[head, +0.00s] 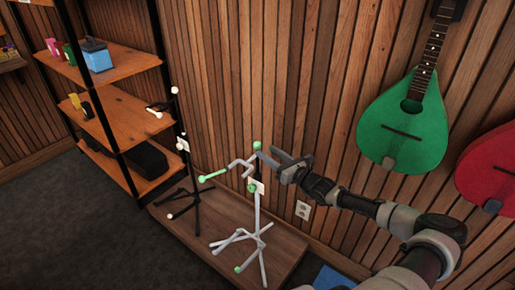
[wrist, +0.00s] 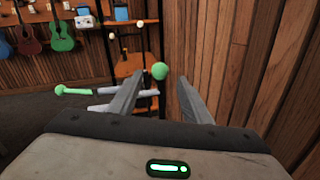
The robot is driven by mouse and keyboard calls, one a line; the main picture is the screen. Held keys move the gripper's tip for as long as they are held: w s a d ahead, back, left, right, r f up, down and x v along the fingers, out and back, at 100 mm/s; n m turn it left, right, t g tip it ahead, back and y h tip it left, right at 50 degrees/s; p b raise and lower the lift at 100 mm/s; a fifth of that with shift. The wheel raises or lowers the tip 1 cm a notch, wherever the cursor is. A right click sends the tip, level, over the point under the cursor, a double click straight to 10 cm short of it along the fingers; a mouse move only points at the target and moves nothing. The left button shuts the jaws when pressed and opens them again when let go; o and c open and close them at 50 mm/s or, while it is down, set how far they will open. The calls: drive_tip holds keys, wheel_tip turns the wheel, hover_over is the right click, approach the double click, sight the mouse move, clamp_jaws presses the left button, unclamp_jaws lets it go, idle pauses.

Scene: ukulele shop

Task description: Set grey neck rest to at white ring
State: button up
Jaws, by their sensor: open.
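The grey stand (head: 257,215) with green tips stands on a low wooden platform. Near its top is a grey forked rest (head: 240,165) with a green left end, and a green ball (head: 257,145) tops the post. My gripper (head: 280,160) is open at the right of the stand's top, its fingers pointing left. In the wrist view, the green ball (wrist: 160,71) shows between and just beyond my open fingertips (wrist: 160,78); the rest's green-tipped arm (wrist: 75,91) reaches left, partly behind the left finger. Contact cannot be told. I cannot make out a white ring on the post.
A black stand (head: 190,165) with white tips is close on the left. The platform (head: 285,245) has bare room at right. A shelf unit (head: 110,70) stands at the left. The plank wall (head: 300,80) is close behind, with green (head: 405,125) and red (head: 490,175) instruments.

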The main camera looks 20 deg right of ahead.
sight(260, 147)
drive_tip(key=b+x, duration=0.1)
drive_tip(key=x, duration=0.5)
drive_tip(key=shift+w+a, duration=0.15)
drive_tip(key=shift+w, duration=0.2)
clamp_jaws()
